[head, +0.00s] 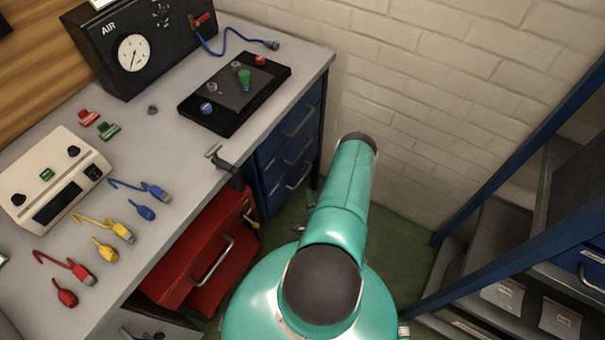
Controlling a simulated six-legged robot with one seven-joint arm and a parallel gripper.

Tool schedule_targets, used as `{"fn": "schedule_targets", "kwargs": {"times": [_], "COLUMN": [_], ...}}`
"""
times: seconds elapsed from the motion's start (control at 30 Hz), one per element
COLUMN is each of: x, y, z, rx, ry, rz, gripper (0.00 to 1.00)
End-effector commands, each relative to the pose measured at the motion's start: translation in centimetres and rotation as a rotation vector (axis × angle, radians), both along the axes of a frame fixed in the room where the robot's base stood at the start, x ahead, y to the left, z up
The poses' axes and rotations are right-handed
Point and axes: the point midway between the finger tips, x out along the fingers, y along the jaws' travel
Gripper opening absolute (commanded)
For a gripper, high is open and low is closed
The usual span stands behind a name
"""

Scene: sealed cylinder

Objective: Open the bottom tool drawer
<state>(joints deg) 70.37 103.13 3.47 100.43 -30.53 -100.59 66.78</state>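A blue drawer unit (268,163) stands under the right end of the workbench in the head view. Its front carries several stacked drawers with pale bar handles. The bottom drawer (282,191) is the lowest of these and looks shut, with its front in line with those above. Its lower edge is close to the floor. My teal arm rises from the bottom middle and bends just right of the drawer unit. My gripper cannot be made out; it is out of sight behind or beyond the arm.
A red toolbox (186,262) with a bar handle sits under the bench, left of the drawers. A bench clamp (226,163) juts from the bench edge. A blue-framed shelf rack (497,205) stands at right. Green floor (289,228) shows between drawers and arm.

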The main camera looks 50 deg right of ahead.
Motion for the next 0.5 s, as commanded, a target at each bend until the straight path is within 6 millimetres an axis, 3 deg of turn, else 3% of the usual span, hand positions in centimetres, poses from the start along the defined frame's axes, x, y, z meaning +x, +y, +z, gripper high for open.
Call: {"fn": "schedule_targets", "kwargs": {"times": [0.5], "x": [7.3], "y": [-6.2], "z": [-1.4], "rx": [-0.003], "ry": [0.001], "rz": [0.001], "gripper": [0.32]}}
